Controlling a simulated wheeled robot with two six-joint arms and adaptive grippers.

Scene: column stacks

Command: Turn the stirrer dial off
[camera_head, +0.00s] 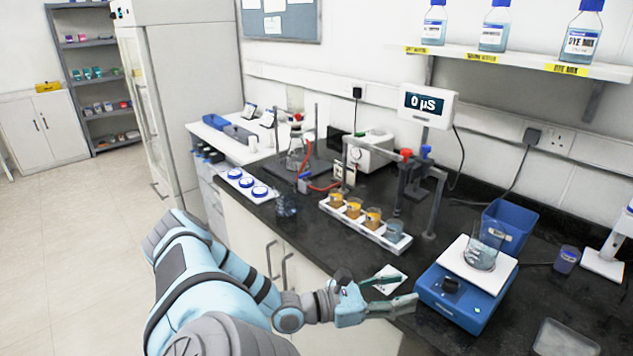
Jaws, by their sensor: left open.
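The stirrer (435,297) is a blue box with a white top plate (457,258) on the black bench at the right. Its black dial (450,285) is on the front left of the box; which way it is turned is too small to tell. A glass beaker (484,250) with some liquid stands on the plate. My left gripper (408,290) is open and empty, just left of the stirrer. Its two fingers point right towards the dial and are apart from it. My right gripper is not in view.
A white rack (350,222) with several amber cups stands behind my left gripper. A white card (387,279) lies beside the upper finger. A blue bin (507,228) stands behind the stirrer, and a clear tray (565,338) lies at the front right. A display reads 0 µS (427,104).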

